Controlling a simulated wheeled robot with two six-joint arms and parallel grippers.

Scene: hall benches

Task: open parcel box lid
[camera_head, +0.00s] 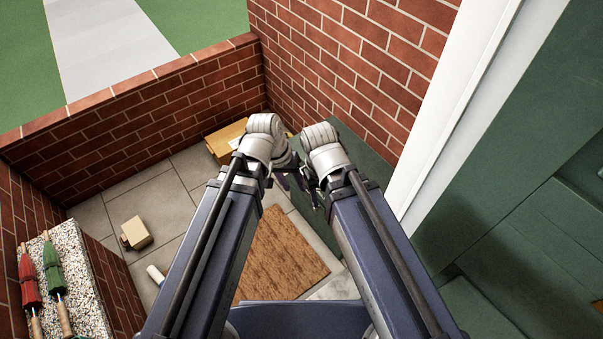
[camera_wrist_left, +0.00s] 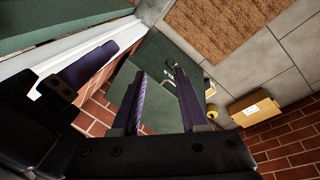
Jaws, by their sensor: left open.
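The dark green parcel box (camera_head: 377,170) stands in the corner against the brick wall, partly hidden behind my arms. In the left wrist view the green box (camera_wrist_left: 172,50) lies beyond the fingers. Its lid looks flat and down, and a small metal handle (camera_wrist_left: 208,88) shows near one edge. My left gripper (camera_head: 283,181) is above the box side, with its two purple fingers apart and empty in the left wrist view (camera_wrist_left: 160,78). My right gripper (camera_head: 314,196) is close beside it, largely hidden by its own wrist, so its opening is unclear.
A cardboard parcel (camera_head: 226,138) lies beside the box. A brown doormat (camera_head: 283,255) is on the paving. A small carton (camera_head: 135,232) and a white roll (camera_head: 155,274) lie left. Red and green umbrellas (camera_head: 52,268) rest on a ledge. Brick walls and a white door frame (camera_head: 452,115) close in.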

